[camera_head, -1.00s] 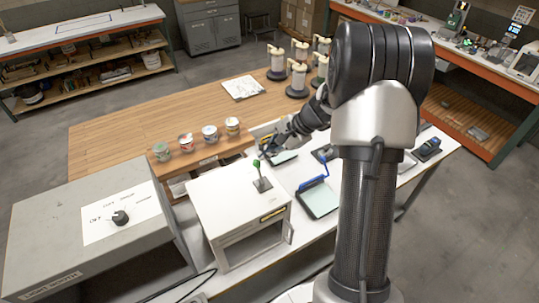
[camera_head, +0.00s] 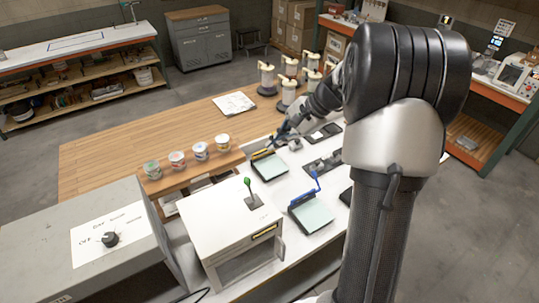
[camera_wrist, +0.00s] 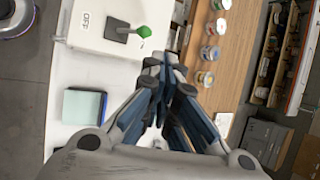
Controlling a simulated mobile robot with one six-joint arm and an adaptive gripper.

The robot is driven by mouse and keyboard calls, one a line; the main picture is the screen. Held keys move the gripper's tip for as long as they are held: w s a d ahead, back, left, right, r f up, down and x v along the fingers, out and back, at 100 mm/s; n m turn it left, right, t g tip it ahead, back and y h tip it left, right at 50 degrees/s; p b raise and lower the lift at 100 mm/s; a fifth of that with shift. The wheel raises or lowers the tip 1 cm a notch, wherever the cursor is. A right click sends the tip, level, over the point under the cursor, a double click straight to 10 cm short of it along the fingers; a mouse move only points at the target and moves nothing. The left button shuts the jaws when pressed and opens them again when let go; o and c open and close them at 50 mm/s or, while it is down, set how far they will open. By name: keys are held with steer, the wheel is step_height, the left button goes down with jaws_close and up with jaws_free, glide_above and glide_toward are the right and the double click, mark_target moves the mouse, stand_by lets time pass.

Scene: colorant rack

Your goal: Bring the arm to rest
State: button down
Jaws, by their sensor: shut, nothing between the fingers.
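My gripper (camera_head: 286,131) is at the end of my arm, above the white table near the middle of the head view. In the wrist view its fingers (camera_wrist: 165,72) are drawn together with nothing between them. Beneath and around it are the white box with a green-tipped lever (camera_head: 248,190) and dark-framed pads with pale green faces (camera_head: 270,166). The fingers appear clear of these things, though the exact height is hard to judge. My upper arm covers the right part of the table.
Several small paint cans (camera_head: 200,151) stand along the wooden counter's edge (camera_head: 110,150). Several pump canisters (camera_head: 267,80) stand behind my gripper. A grey box with a dial (camera_head: 85,245) is at the front left. Open floor (camera_head: 30,180) lies at the left.

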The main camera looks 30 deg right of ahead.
steer(key=shift+v, duration=0.85)
steer(key=shift+w+d, duration=0.1)
steer(key=shift+w, duration=0.05)
steer(key=shift+d, duration=0.1)
steer(key=s+a+f+n+g+h+b, duration=0.1)
steer(key=s+a+f+n+b, duration=0.3)
steer(key=a+b, duration=0.3)
steer(key=s+a+f+n+g+h+b, duration=0.1)
steer(key=s+a+f+n+h+b, duration=0.15)
steer(key=s+a+b, duration=0.45)
steer(key=s+a+f+n+t+h+b, duration=0.1)
steer(key=s+a+f+n+b, duration=0.1)
steer(key=s+f+n+b, duration=0.3)
steer(key=s+a+f+n+t+h+b, duration=0.1)
steer(key=s+a+f+n+b, duration=0.2)
steer(key=s+f+b, duration=0.6)
steer(key=shift+s+a+f+n, duration=0.35)
steer(key=shift+s+f+n, duration=0.5)
steer(key=shift+s, duration=0.1)
